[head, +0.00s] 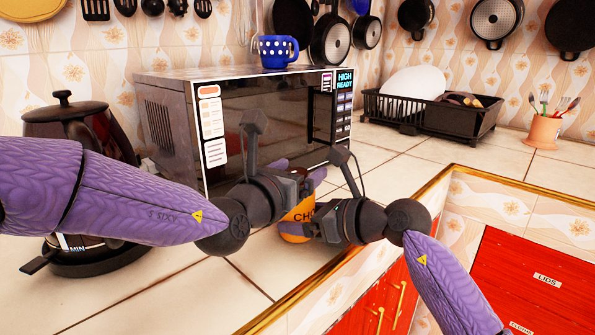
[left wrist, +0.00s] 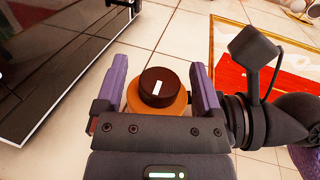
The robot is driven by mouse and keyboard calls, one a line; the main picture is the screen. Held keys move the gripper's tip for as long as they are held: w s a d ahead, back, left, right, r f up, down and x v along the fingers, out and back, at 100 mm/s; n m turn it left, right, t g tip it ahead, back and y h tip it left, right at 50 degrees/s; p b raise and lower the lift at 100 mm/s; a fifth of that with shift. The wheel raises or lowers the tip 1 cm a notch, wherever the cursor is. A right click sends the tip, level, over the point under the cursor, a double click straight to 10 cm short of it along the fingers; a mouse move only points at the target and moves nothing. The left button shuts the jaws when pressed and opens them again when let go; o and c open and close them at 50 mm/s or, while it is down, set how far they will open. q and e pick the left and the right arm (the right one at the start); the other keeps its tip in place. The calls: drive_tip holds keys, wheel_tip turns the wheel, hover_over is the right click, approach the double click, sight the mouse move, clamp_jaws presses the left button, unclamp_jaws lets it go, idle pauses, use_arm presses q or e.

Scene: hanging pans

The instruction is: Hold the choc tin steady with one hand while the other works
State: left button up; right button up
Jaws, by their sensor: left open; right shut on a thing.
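The choc tin (head: 299,214) is orange with dark lettering and stands upright on the tiled counter, partly hidden by my grippers. In the left wrist view its dark brown lid (left wrist: 160,84), with a small white mark, sits above an orange rim (left wrist: 158,110). My left gripper (head: 300,170) is open at the tin's top, with its purple fingers on either side of the lid in the left wrist view (left wrist: 158,82). Gaps show between fingers and lid. My right gripper (head: 300,226) is shut on the tin's body from the right, lower down.
A microwave (head: 255,115) with a blue dotted mug (head: 278,50) on top stands close behind. A kettle (head: 75,130) is at the left. A dish rack (head: 430,112) and a utensil pot (head: 543,130) stand at the back right. The counter's edge is close in front.

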use_arm(q)
clamp_jaws()
idle(0.4)
drive_tip(key=shift+y, duration=0.3)
drive_tip(key=n+t+y, duration=0.1)
drive_tip(key=n+y, duration=0.1)
drive_tip(key=y, duration=0.1)
drive_tip(key=shift+n+t, duration=0.4)
drive_tip(key=shift+w+n+t+y, duration=0.15)
drive_tip(key=shift+n+y, duration=0.95)
drive_tip(key=shift+y, duration=0.7)
drive_tip(key=shift+s+n+t+y, duration=0.15)
drive_tip(key=shift+n+y, duration=0.95)
drive_tip(key=shift+y, duration=0.7)
drive_tip(key=shift+a+y, duration=0.1)
drive_tip(key=shift+y, duration=0.3)
unclamp_jaws()
